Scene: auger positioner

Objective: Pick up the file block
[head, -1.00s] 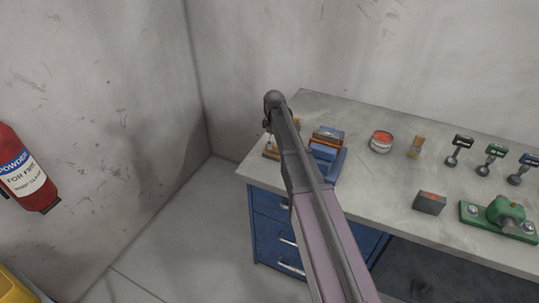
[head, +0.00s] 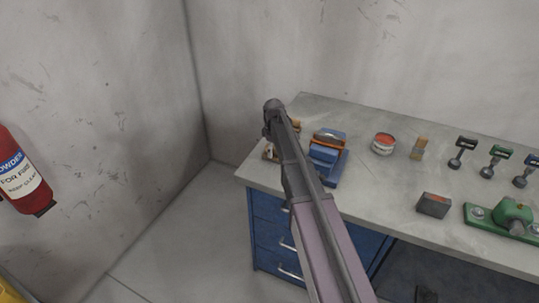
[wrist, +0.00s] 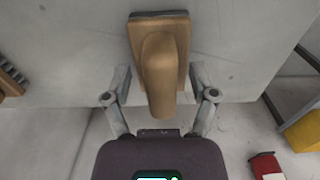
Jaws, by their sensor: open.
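The file block is a tan wooden block with a rounded handle and a thin dark base. It shows in the wrist view (wrist: 164,48), near the bench edge, with its handle toward me. My gripper (wrist: 161,77) is open, one finger on each side of the handle, with visible gaps.
The grey bench (head: 375,185) holds a blue vise-like device (head: 327,160), a red-topped tin (head: 383,143), a dark block (head: 433,205) and a green fixture (head: 510,213). A brush (wrist: 12,76) lies left of the block in the wrist view. A fire extinguisher (head: 20,175) hangs left.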

